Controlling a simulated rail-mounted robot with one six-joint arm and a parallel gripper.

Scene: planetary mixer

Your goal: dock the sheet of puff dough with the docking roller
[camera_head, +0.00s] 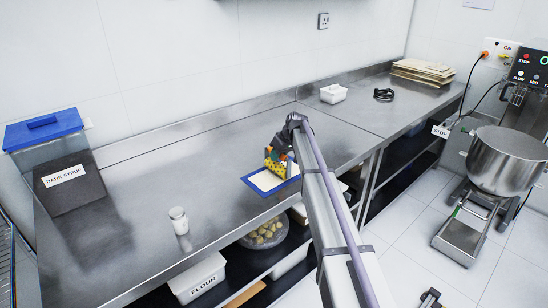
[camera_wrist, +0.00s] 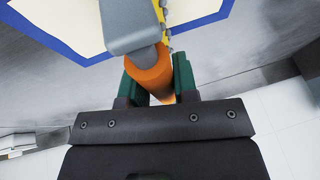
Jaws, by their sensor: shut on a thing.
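My gripper (camera_head: 284,156) is over the far part of the dough sheet. Its green jaws (camera_wrist: 158,78) are shut on the orange handle of the docking roller (camera_wrist: 150,72). The yellow, pinned drum of the docking roller (camera_head: 272,170) shows beside the gripper, over the sheet. In the wrist view a grey bracket covers most of the drum. The pale sheet of puff dough (camera_head: 265,181) lies on a blue-edged mat (camera_head: 249,182). My arm hides part of the mat's right side. I cannot tell whether the pins touch the dough.
A white jar (camera_head: 179,220) stands left of the mat near the front edge. A dark syrup bin (camera_head: 68,182) with a blue lid is at the far left. A white tub (camera_head: 333,93) and a black coil (camera_head: 384,94) are farther back. The steel bench between is clear.

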